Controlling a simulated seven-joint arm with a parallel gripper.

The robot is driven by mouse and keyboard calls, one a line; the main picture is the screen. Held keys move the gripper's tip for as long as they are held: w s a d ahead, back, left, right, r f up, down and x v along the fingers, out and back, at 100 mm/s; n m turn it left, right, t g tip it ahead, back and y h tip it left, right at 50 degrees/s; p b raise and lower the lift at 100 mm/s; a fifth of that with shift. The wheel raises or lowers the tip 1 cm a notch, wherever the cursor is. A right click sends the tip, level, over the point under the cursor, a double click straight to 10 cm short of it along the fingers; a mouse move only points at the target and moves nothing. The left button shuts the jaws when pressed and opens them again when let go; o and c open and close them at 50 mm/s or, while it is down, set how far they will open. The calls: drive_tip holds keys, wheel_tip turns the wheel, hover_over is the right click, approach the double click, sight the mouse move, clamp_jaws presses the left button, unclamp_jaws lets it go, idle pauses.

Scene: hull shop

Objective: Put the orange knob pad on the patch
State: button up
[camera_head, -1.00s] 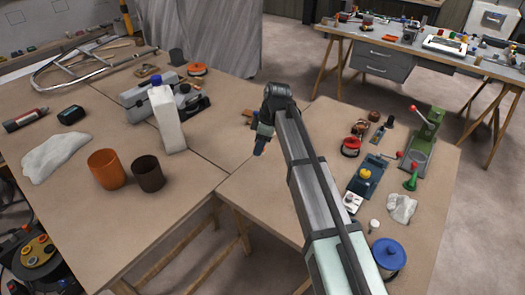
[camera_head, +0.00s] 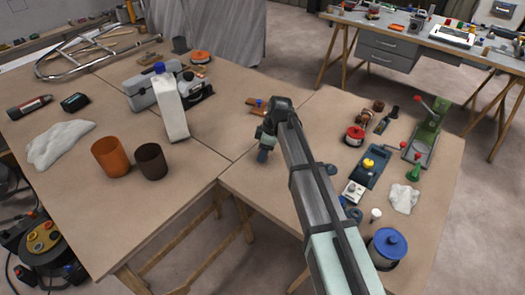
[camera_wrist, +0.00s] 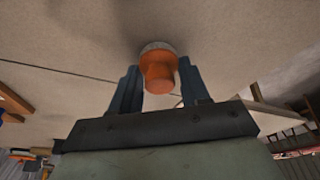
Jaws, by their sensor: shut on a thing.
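The orange knob pad (camera_wrist: 159,72) shows in the wrist view between my two dark fingers. It has an orange knob and a pale grey disc at its far end. My gripper (camera_wrist: 156,88) is shut on the knob. In the head view my gripper (camera_head: 263,154) points down over the back left part of the right table (camera_head: 250,180). The pad cannot be made out there. Whether its disc touches the table I cannot tell. I cannot pick out the patch with certainty in either view.
The left table (camera_head: 90,215) holds a white bottle (camera_head: 171,108), an orange cup (camera_head: 110,157) and a dark cup (camera_head: 151,161). A small brown piece (camera_head: 257,105) lies behind my gripper. Several tools and a blue-lidded pot (camera_head: 389,243) stand to the right.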

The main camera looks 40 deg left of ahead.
drive_tip(key=o, duration=1)
drive_tip(key=shift+f, duration=0.1)
drive_tip(key=shift+o, duration=0.2)
drive_tip(key=v, duration=1.2)
drive_tip(key=shift+d, duration=0.1)
